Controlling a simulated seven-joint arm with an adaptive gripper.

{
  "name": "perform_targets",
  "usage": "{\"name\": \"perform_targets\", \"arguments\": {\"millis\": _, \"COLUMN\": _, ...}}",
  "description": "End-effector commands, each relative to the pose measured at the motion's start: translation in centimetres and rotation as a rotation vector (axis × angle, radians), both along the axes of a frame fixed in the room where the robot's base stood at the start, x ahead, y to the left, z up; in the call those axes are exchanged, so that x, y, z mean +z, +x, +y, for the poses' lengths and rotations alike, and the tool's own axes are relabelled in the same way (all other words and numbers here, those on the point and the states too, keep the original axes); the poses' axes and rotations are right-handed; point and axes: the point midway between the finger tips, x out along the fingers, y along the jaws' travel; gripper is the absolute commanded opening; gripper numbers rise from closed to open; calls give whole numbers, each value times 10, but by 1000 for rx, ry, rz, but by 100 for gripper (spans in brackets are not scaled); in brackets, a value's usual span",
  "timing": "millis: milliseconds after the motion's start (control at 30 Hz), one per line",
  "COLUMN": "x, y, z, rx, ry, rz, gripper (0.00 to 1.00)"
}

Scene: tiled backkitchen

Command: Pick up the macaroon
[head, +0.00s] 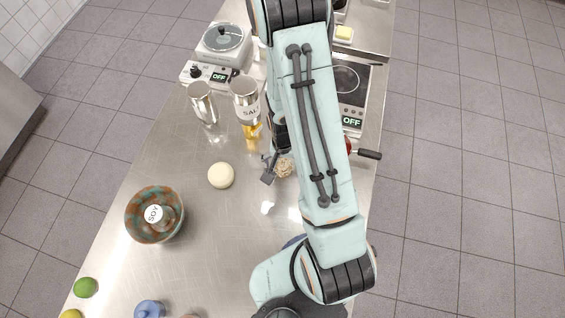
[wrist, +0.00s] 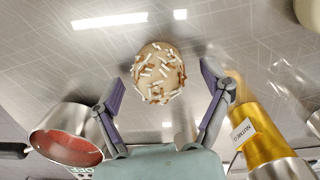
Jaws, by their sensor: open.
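The macaroon (wrist: 158,72) is a round beige piece with white and brown sprinkles, and it rests on the steel counter. In the wrist view it sits at top centre, between and slightly beyond the fingertips of my gripper (wrist: 166,85). The fingers are spread on either side with a gap to it, and nothing is held. In the head view the macaroon (head: 285,168) is partly hidden by my arm, just right of the visible finger of my gripper (head: 272,170).
A gold nutmeg shaker (wrist: 262,143) stands close to the right finger. A steel pan (wrist: 67,135) with red contents is close to the left one. A cream ball (head: 220,176) and a patterned bowl (head: 139,229) holding a soy container lie left. A salt shaker (head: 243,93) stands behind.

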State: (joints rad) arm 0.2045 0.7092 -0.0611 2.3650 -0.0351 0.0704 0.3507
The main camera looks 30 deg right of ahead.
Motion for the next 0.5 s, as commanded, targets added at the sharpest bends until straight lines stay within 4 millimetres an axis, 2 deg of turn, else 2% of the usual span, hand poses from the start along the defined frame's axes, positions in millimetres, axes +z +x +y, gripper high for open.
{"name": "perform_targets", "arguments": {"millis": 267, "x": -3, "y": 0, "z": 0, "rx": 0, "ry": 0, "rz": -1, "gripper": 78}}
{"name": "perform_targets", "arguments": {"millis": 433, "x": -2, "y": 0, "z": 0, "rx": 0, "ry": 0, "rz": -1, "gripper": 28}}
{"name": "perform_targets", "arguments": {"millis": 467, "x": -2, "y": 0, "z": 0, "rx": 0, "ry": 0, "rz": -1, "gripper": 23}}
{"name": "perform_targets", "arguments": {"millis": 500, "x": -2, "y": 0, "z": 0, "rx": 0, "ry": 0, "rz": -1, "gripper": 22}}
